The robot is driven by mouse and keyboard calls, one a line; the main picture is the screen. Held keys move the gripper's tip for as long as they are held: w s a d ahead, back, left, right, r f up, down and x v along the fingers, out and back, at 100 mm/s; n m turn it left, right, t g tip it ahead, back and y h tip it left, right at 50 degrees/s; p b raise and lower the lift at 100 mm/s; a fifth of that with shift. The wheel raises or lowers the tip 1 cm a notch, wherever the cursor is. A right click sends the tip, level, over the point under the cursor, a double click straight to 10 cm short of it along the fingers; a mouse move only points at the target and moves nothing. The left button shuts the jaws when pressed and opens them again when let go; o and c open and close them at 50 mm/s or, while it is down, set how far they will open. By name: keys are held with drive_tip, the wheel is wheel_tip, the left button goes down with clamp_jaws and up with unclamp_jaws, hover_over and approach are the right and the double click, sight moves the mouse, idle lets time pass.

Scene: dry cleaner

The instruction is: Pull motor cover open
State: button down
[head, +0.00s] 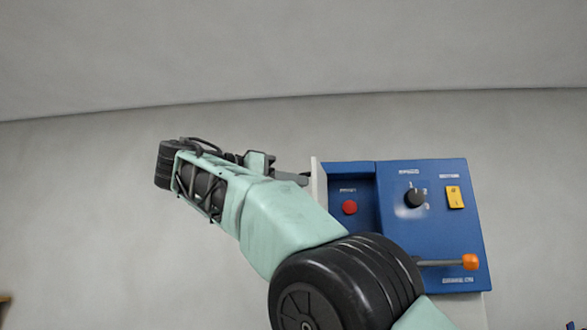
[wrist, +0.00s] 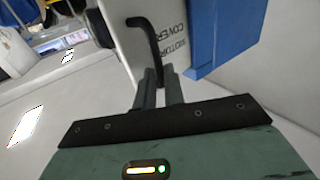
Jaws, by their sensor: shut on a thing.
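The motor cover (wrist: 150,45) is a light panel with dark "MOTOR COVER" lettering and a black bar handle (wrist: 146,28) in the wrist view. My gripper (wrist: 162,82) is shut on the lower end of the black handle. In the head view, the cover (head: 318,186) shows nearly edge-on at the left side of the blue machine (head: 440,235). It stands out from the machine, and a recess with a red button (head: 349,207) shows beside it. My gripper (head: 294,178) is at the cover's left side; its fingertips are small there.
The blue panel carries a black rotary knob (head: 415,198), a yellow switch (head: 454,197) and an orange-tipped lever (head: 470,262). My arm crosses in front of the machine's lower left. Plain floor and wall lie left of the machine.

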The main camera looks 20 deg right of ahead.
drive_tip(key=shift+w+d+r+m+g+p, duration=0.25)
drive_tip(key=shift+r+m+g+p, duration=0.2)
drive_tip(key=shift+g, duration=0.25)
drive_tip(key=c, duration=1.5)
unclamp_jaws()
drive_tip(key=shift+w+d+f, duration=0.1)
drive_tip(key=shift+w+d, duration=0.05)
drive_tip(key=shift+d, duration=0.05)
drive_tip(key=shift+c, duration=0.2)
drive_tip(key=shift+d, duration=0.1)
drive_tip(key=shift+f, duration=0.1)
